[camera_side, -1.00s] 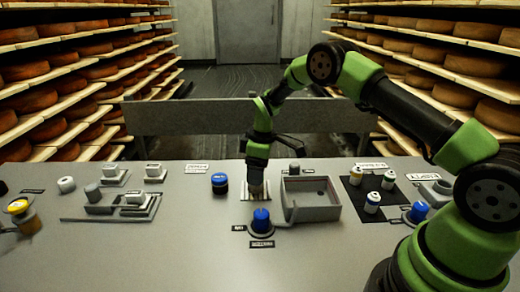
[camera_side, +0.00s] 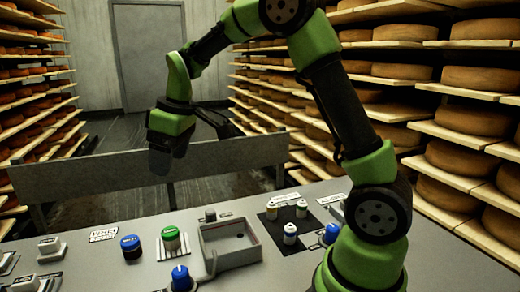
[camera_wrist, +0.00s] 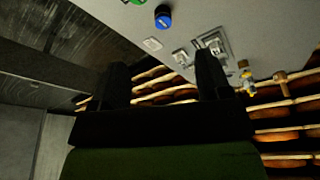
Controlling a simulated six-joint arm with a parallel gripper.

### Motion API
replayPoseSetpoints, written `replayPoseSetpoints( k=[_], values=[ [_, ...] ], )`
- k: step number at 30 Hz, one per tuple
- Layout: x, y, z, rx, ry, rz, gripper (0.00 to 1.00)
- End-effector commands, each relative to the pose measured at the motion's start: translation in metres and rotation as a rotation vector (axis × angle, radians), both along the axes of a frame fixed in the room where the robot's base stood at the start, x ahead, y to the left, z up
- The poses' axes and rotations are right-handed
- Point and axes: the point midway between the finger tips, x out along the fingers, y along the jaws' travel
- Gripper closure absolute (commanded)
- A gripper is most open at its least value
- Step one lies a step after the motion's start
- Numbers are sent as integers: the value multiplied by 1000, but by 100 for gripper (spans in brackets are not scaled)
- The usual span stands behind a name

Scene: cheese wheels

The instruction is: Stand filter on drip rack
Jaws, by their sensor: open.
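A green-topped cylinder (camera_side: 170,233), which I take to be the filter, stands upright on the small white-slatted drip rack (camera_side: 186,247) in the side view. Its green edge also shows at the top of the wrist view (camera_wrist: 132,2). My gripper (camera_side: 160,160) is raised well above and behind the panel, apart from the cylinder. In the wrist view my gripper's two dark fingers (camera_wrist: 161,78) are spread with nothing between them.
A blue-topped cylinder (camera_side: 131,247) stands left of the rack, and a blue knob (camera_side: 181,278) is in front. A grey open tray (camera_side: 230,240) is to the right. Several small jars stand on a black mat (camera_side: 275,238). A grey rail (camera_side: 100,186) runs behind the panel.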

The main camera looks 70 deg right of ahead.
Motion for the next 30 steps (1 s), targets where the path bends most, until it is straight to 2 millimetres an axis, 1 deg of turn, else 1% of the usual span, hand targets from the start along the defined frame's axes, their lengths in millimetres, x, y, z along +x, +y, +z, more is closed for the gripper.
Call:
replayPoseSetpoints(
  k=[1, 2, 3, 5, 6, 8, 9, 10, 12, 15, 18, 21, 24, 30],
  values=[
    [-16, 7, 20, 17, -35, -45, 29],
    [-26, 11, 30, 29, -51, -76, 29],
    [-40, 16, 41, 48, -71, -117, 29],
    [-61, 23, 55, 78, -101, -179, 29],
    [-76, 28, 63, 99, -122, -220, 29],
    [-99, 34, 72, 134, -151, -279, 29],
    [-115, 38, 76, 160, -169, -320, 29],
    [-126, 40, 78, 179, -182, -348, 29],
    [-151, 46, 80, 226, -211, -412, 29],
    [-181, 51, 77, 287, -241, -489, 29],
    [-201, 55, 72, 336, -260, -547, 29],
    [-213, 56, 67, 367, -271, -581, 29],
    [-217, 57, 65, 380, -274, -596, 29],
    [-217, 57, 65, 380, -273, -598, 29]
  ],
)
